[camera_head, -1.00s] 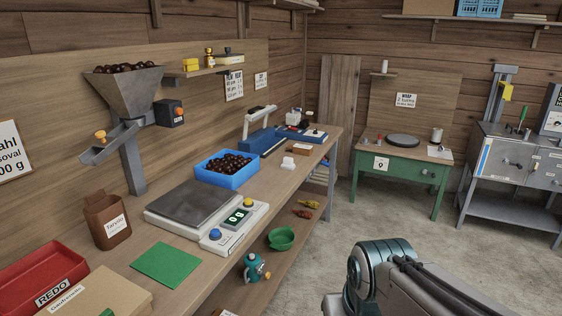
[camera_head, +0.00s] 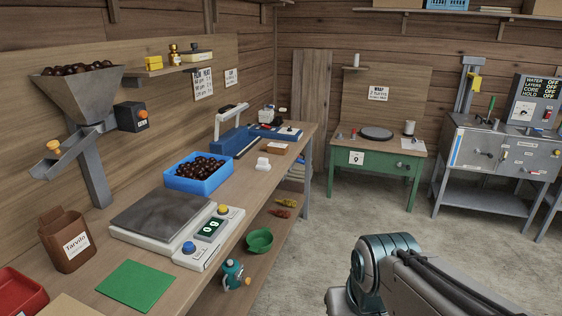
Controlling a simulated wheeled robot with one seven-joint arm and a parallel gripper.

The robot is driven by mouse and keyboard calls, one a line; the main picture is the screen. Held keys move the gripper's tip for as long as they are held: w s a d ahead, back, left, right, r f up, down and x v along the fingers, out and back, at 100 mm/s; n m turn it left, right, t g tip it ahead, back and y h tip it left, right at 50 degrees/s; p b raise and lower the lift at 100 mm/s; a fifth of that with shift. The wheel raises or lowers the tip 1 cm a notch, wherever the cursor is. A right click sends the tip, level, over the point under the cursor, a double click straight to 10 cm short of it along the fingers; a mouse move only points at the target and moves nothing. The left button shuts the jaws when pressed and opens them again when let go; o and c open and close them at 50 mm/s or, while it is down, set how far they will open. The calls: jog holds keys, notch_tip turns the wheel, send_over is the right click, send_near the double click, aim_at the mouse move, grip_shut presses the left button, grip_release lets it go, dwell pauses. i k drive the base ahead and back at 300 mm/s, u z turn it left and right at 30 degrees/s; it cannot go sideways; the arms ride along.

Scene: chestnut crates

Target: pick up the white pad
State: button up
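A small white block-like item (camera_head: 263,164) lies on the long wooden bench, right of the blue crate of chestnuts; it may be the white pad, but it is too small to be sure. Another small white item (camera_head: 283,110) shows at the bench's far end, by the blue tray. Part of my arm shows at the bottom right, over the floor and apart from the bench. My gripper's fingers are not in view.
The blue crate (camera_head: 167,181), a scale (camera_head: 134,238) and a green mat (camera_head: 138,286) stand along the long bench (camera_head: 240,209). A green bowl (camera_head: 259,241) sits on the shelf below. A green table (camera_head: 343,176) stands at the back. Floor (camera_head: 390,215) between is clear.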

aim_at(262, 164)
jog(key=z, duration=0.65)
jog(key=i, duration=2.65)
jog(key=u, duration=1.45)
jog(key=i, duration=0.75)
jog(key=u, duration=0.8)
